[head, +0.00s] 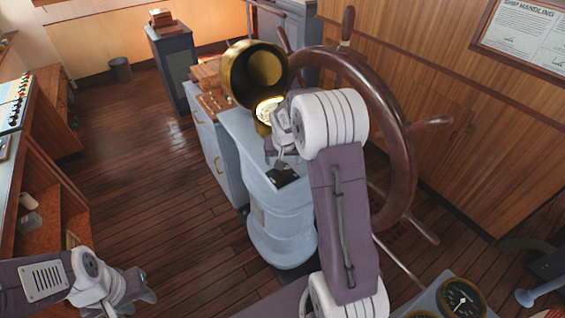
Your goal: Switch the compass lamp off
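The compass stands on a pale blue-grey pedestal (280,215) in the middle of the head view. Its brass hood (240,75) is round and open toward me. Below the hood the compass face (266,108) glows bright yellow-white, so the lamp looks lit. A small dark plate (284,177) lies on the pedestal's near top; I cannot make out a switch on it. My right gripper (280,162) is over the pedestal top, close to this plate, partly hidden by its own wrist. My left gripper (142,290) is low at the left, away from the compass, with nothing visible in it.
A large wooden steering wheel (395,130) stands right behind my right arm. A blue-grey cabinet (212,150) is left of the pedestal. Shelves and a console (15,105) line the left edge. Gauges (460,298) are at bottom right. The plank floor (150,190) at left is clear.

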